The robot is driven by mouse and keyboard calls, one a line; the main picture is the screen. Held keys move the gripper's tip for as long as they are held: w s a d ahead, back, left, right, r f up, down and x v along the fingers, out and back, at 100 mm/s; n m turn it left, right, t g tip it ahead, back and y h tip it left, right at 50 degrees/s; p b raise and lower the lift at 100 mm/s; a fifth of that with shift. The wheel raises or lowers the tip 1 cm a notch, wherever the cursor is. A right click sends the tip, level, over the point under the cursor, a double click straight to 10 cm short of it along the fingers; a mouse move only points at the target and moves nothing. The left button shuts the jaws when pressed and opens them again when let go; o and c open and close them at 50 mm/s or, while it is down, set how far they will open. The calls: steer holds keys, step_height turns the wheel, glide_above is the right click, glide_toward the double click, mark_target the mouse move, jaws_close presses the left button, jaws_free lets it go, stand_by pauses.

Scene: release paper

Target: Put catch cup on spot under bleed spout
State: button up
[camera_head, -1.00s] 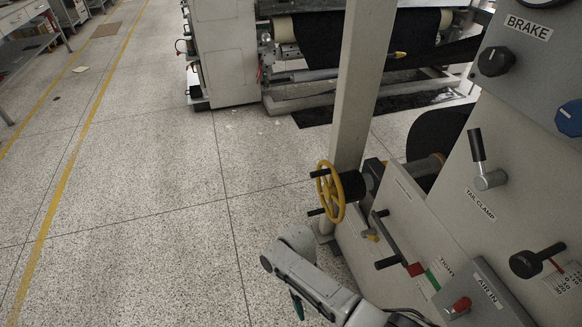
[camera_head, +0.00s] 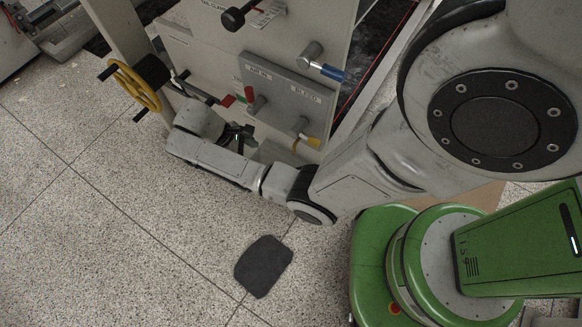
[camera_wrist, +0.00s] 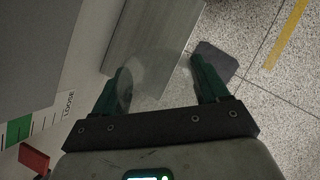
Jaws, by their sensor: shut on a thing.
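In the wrist view, my gripper (camera_wrist: 162,88) is shut on a clear, see-through cup (camera_wrist: 152,78), held between its two green fingers. In the head view, my gripper (camera_head: 238,134) is low beside the machine's front panel, partly behind my arm; the cup cannot be made out clearly there. The bleed valve (camera_head: 302,124), below the BLEED label with a yellow handle, is on the grey plate to the right of my gripper. The bleed spout's opening and the spot under it cannot be made out; my arm covers the area below the valve.
A dark mat (camera_head: 263,266) lies on the speckled floor in front of the machine and also shows in the wrist view (camera_wrist: 216,61). The floor at left is clear.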

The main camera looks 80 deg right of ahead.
steer(key=s+f, duration=0.2)
steer(key=s, duration=0.1)
steer(key=s+f, duration=0.3)
steer(key=s, duration=0.1)
steer(key=s+d+f, duration=0.1)
steer(key=s+f, duration=0.1)
steer(key=s, duration=0.1)
steer(key=shift+s+f, duration=0.3)
steer(key=shift+s, duration=0.05)
steer(key=shift+b+x, duration=0.35)
steer(key=shift+x, duration=0.45)
steer(key=shift+s+f+b, duration=0.15)
steer(key=shift+f+b, duration=0.15)
steer(key=shift+f, duration=0.55)
steer(key=shift+s+f+b, duration=0.15)
steer(key=shift+f+b, duration=0.1)
steer(key=shift+f, duration=0.55)
steer(key=shift+f, duration=0.1)
steer(key=shift+f, duration=0.1)
steer(key=o, duration=1)
